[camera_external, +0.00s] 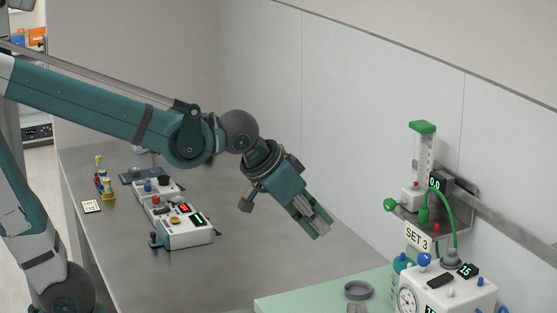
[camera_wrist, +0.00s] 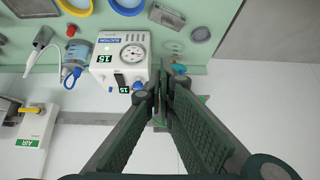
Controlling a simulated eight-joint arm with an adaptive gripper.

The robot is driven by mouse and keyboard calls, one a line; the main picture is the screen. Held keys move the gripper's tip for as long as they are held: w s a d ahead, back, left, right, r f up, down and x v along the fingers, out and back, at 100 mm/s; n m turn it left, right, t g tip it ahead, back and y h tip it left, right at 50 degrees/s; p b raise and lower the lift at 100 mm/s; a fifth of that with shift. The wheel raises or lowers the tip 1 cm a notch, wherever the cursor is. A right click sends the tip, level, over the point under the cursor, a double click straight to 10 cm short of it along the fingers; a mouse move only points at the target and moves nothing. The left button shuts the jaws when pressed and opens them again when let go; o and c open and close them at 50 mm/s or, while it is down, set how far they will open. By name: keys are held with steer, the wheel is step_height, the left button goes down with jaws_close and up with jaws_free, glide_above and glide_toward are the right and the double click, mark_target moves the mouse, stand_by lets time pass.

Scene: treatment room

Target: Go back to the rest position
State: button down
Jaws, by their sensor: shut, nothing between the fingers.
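My gripper (camera_external: 314,224) is shut and empty, held in the air above the grey bench. It points down and to the right in the external view. In the wrist view my gripper (camera_wrist: 162,76) has its two fingertips together, with nothing between them. The fingers hide a part of the wall and of what lies behind them. My arm reaches in from the left, over the bench.
A white suction unit (camera_external: 447,292) stands on a green surface (camera_external: 290,300) at right; this unit also shows in the wrist view (camera_wrist: 121,56). A flowmeter (camera_external: 423,160) with a green top is on the wall. White boxes (camera_external: 184,234) stand on the bench (camera_external: 255,262) at left.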

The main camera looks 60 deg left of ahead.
steer(key=s+a+f+b, duration=0.1)
steer(key=s+a+f, duration=0.2)
steer(key=s, duration=0.4)
steer(key=s+a+f+b, duration=0.2)
steer(key=s+a+f, duration=0.1)
steer(key=s, duration=0.5)
steer(key=shift+s+a+f, duration=0.25)
steer(key=shift+a, duration=0.05)
stand_by(2.0)
